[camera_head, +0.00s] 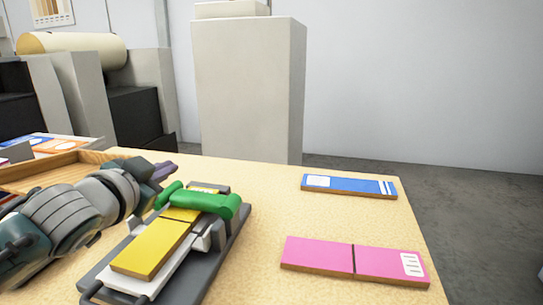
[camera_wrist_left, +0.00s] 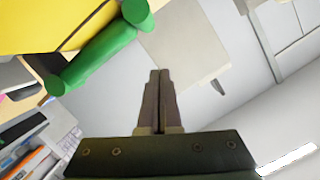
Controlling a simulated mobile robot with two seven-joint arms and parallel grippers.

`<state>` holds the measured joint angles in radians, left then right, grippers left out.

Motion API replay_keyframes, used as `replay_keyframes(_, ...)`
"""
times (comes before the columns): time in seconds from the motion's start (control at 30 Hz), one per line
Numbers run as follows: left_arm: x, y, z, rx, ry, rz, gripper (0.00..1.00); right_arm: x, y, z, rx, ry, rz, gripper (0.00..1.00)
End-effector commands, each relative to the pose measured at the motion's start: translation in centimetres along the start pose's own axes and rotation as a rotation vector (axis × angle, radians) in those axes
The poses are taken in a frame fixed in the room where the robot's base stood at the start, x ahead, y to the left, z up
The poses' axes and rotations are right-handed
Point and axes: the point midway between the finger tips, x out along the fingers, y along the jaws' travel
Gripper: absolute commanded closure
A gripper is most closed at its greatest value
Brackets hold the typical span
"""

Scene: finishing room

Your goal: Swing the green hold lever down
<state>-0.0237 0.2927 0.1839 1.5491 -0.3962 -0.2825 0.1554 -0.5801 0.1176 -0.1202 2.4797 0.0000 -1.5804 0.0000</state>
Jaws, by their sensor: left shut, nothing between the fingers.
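The green hold lever (camera_head: 207,203) lies across the far part of a dark grey fixture (camera_head: 231,251) on the table. It rests over or close above a yellow block (camera_head: 155,247) on a white plate; contact is not clear. My left gripper (camera_head: 166,171) is just left of and behind the lever in the head view, apart from it as far as I can see. In the left wrist view the left gripper (camera_wrist_left: 161,75) is shut and empty, with the green lever (camera_wrist_left: 100,55) up and to the left of its fingertips. My right gripper is out of view.
A blue strip (camera_head: 350,186) and a pink strip (camera_head: 354,261) lie on the right of the table (camera_head: 280,215). A wooden tray (camera_head: 60,168) is at the left. A tall pale cabinet (camera_head: 247,90) stands behind the table. The table between fixture and strips is clear.

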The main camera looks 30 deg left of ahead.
Motion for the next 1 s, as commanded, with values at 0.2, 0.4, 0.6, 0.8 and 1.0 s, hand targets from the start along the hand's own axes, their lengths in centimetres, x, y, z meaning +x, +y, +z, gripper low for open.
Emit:
replay_keyframes(0.2,0.7,0.5,2.2,-0.134,-0.002,0.034,1.0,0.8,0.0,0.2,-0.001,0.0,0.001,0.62)
replay_keyframes(0.4,1.0,0.9,3.6,-0.13,-0.001,0.033,1.0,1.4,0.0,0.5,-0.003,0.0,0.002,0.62)
replay_keyframes(0.6,1.2,1.1,4.3,-0.127,0.0,0.033,1.0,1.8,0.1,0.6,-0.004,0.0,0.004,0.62)
replay_keyframes(0.8,1.2,1.2,4.7,-0.127,-0.003,0.033,1.0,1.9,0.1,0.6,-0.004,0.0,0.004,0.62)
replay_keyframes(1.0,1.2,1.3,4.8,-0.126,-0.007,0.033,1.0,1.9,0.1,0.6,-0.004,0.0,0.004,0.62)
